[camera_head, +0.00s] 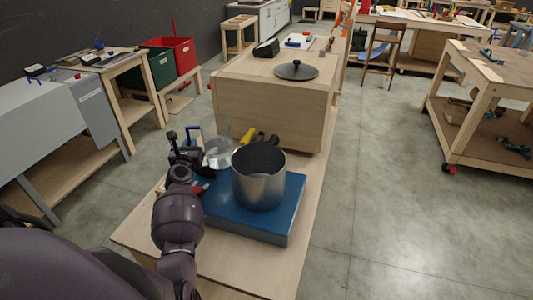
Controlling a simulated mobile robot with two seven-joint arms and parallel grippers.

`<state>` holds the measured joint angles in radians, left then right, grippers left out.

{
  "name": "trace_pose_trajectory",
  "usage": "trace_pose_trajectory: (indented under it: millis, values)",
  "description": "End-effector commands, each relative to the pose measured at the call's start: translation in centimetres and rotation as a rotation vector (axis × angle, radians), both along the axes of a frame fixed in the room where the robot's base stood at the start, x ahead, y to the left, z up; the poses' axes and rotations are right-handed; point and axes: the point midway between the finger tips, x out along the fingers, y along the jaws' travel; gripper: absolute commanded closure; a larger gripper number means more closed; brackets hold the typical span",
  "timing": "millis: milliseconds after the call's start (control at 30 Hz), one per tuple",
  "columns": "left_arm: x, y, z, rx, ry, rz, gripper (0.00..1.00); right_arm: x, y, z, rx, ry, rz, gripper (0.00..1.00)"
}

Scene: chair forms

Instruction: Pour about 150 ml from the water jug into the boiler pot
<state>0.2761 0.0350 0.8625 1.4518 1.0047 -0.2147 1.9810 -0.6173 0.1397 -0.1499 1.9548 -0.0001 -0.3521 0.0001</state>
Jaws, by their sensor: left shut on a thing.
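The boiler pot (258,190) is a tall, open, shiny metal cylinder. It stands upright on a blue base (268,222) on a low wooden bench. The water jug (217,150) is clear, with what looks like water low in it. It is just left of and behind the pot, its outline partly overlapping the base. My left gripper (192,152) is shut on the jug at its left side. The fingertips are partly hidden by dark gripper parts. The pot's inside looks dark and its bottom cannot be seen. My right gripper is not in view.
A wooden cabinet (270,105) stands right behind the pot, with a dark round lid (296,70) on top. A yellow-handled tool (248,136) lies behind the jug. Grey cabinet (45,120) and side tables are at left. Open floor (380,220) is at right.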

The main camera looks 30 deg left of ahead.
Motion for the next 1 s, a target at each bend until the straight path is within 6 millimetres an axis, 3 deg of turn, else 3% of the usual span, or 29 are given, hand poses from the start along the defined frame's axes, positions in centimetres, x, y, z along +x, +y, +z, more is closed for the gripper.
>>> trace_pose_trajectory:
  millis: [533, 1000]
  values:
    - [0.0, 0.0, 0.4, 0.019, -0.002, 0.001, 1.00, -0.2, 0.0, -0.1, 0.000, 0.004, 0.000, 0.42]
    - [0.0, -0.5, 3.0, 0.207, 0.011, -0.001, 1.00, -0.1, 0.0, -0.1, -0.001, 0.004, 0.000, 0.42]
